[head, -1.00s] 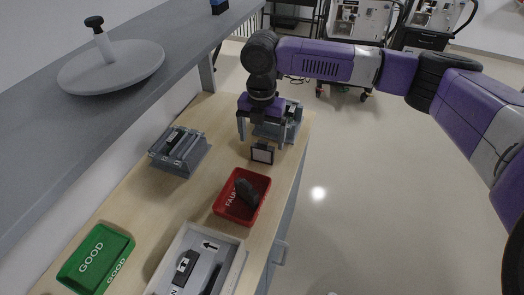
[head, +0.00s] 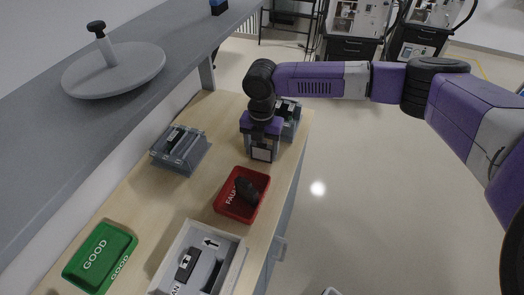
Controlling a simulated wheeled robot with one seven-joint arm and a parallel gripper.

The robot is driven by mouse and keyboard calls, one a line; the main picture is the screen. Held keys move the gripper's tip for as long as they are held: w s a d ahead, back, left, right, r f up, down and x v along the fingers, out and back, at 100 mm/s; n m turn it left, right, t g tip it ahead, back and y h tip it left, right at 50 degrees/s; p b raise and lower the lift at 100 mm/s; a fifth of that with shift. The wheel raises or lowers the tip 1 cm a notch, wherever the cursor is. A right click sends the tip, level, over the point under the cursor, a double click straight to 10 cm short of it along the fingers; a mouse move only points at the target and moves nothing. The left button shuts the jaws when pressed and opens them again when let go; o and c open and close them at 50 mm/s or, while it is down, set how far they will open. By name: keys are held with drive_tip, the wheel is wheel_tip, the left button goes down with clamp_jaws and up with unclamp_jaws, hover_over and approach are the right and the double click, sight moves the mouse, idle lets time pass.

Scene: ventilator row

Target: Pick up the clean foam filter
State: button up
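A small upright pad with a dark frame and a light face (head: 262,155) stands on the wooden bench, behind the red tray. It may be the clean foam filter; no label on it is readable. My gripper (head: 263,150) points down over it, with one finger close along each side. The fingers appear shut on it, though the contact itself is too small to see clearly. The pad's top is hidden by the gripper.
A red tray (head: 221,207) holds a dark object. A grey clear-sided bin (head: 190,160) stands left; another (head: 291,122) is partly hidden behind my gripper. A green GOOD tray (head: 127,241) and white box (head: 240,258) are nearer. A grey shelf (head: 160,110) overhangs the left.

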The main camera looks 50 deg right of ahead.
drive_tip(key=c, duration=0.5)
drive_tip(key=shift+r, duration=0.1)
